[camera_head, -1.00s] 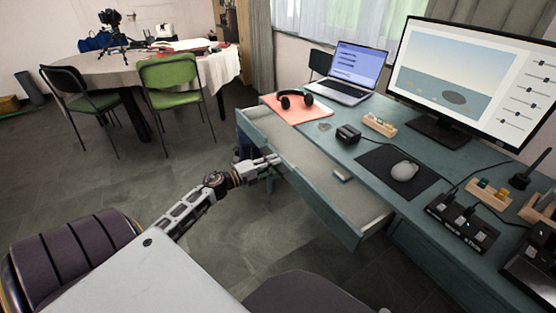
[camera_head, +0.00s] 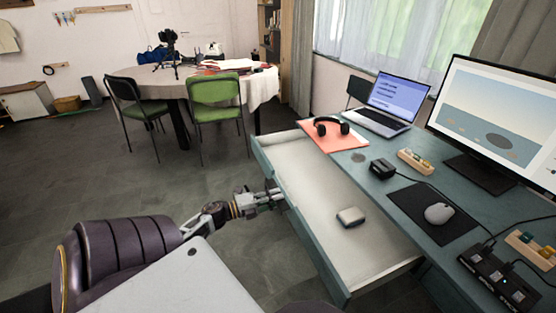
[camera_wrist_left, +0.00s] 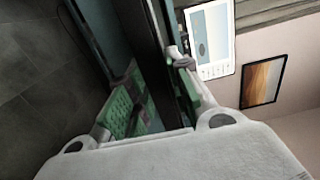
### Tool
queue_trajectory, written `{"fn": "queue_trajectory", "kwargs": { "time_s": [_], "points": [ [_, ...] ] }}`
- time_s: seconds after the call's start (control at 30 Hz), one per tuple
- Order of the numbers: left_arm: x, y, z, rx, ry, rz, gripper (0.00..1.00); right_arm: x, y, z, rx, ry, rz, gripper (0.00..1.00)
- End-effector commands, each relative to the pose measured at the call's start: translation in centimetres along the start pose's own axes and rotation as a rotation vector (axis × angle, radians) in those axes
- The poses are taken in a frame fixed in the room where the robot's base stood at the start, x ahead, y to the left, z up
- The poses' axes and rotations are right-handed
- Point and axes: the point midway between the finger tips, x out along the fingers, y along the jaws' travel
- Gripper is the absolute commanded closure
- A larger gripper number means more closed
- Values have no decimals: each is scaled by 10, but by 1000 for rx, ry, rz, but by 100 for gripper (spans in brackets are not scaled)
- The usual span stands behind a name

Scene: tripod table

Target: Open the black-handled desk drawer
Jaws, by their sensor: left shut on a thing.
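The desk drawer (camera_head: 322,254) stands far out from the teal desk, with its pale inside showing. Its front panel faces my side. My left gripper (camera_head: 276,196) is at the outer face of this front panel, shut on the black handle. In the left wrist view, the dark bar of the handle (camera_wrist_left: 146,48) runs between the two green-padded fingers of my left gripper (camera_wrist_left: 155,108). In the head view the handle is hidden by the gripper. My right gripper is not in view.
The desk (camera_head: 375,172) bears headphones (camera_head: 331,126), a laptop (camera_head: 390,108), a mouse (camera_head: 438,213) and a monitor (camera_head: 495,110). A green chair (camera_head: 216,105) stands by a round table behind. The floor left of the drawer is clear.

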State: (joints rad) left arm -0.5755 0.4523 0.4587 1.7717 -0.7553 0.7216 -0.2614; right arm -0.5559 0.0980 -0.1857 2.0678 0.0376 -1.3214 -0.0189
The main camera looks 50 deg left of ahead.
Motion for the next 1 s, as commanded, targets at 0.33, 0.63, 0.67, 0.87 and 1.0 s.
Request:
{"fn": "queue_trajectory", "kwargs": {
  "time_s": [0.33, 0.63, 0.67, 0.87, 1.0],
  "points": [
    [-2, 10, -4, -4, 3, 15, 68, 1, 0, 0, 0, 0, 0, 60],
    [-1, 5, -2, -2, 2, 7, 61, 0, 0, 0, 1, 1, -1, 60],
    [-1, 4, -2, -2, 1, 7, 61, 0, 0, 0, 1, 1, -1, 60],
    [-5, 3, -1, -1, 1, 5, 61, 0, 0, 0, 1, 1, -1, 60],
    [-14, 3, -1, -2, 1, 6, 61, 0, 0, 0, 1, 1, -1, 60]
  ]
}}
